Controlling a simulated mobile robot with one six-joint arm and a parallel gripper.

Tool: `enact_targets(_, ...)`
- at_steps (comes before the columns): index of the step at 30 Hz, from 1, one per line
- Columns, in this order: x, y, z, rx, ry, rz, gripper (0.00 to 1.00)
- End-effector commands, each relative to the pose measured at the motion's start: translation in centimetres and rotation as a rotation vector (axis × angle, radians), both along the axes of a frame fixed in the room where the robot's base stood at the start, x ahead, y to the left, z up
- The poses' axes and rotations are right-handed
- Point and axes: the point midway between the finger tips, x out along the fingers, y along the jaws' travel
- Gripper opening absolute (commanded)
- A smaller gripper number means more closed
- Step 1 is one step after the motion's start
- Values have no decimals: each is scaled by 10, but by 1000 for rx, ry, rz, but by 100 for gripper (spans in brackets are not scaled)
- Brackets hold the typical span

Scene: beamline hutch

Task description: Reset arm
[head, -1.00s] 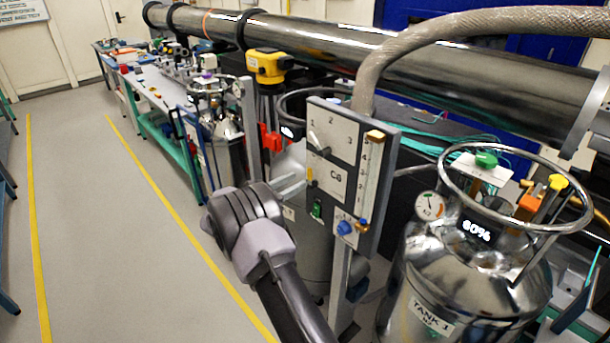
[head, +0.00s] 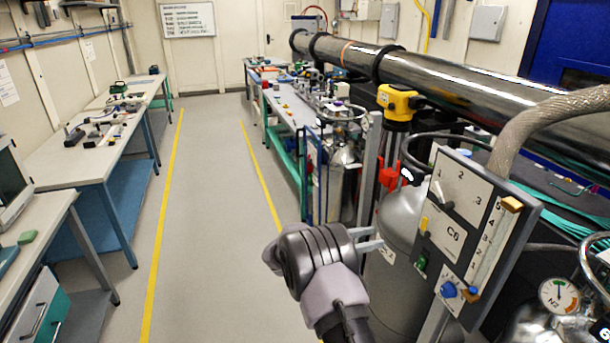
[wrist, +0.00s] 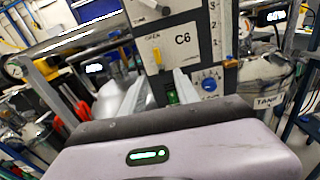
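My gripper (head: 368,240) is held out at lower centre in the head view, left of the grey C6 control panel (head: 452,240). In the wrist view the two pale fingers of my gripper (wrist: 160,88) stand apart with nothing between them, so it is open and empty. They point toward the lower part of the C6 panel (wrist: 182,38). A green switch (wrist: 171,97) shows between the fingertips; I cannot tell whether they touch the panel. The panel also carries a blue knob (head: 448,290), a numbered dial with a pointer, and an orange slider knob (head: 511,203).
A steel tank with a gauge (head: 559,295) stands at lower right. A long steel pipe (head: 450,85) runs above the equipment. A yellow device (head: 398,100) stands behind the panel. Workbenches (head: 90,150) line the left wall. The grey aisle (head: 205,200) between yellow lines is clear.

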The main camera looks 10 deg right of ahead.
Motion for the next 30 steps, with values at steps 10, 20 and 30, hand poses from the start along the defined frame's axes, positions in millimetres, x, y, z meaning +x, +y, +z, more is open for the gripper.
enact_targets(10,-192,51,74,808,-763,-515,37)
enact_targets(20,-333,202,66,1547,-1537,-1266,37)
enact_targets(30,-345,223,67,1654,-1637,-1433,37)
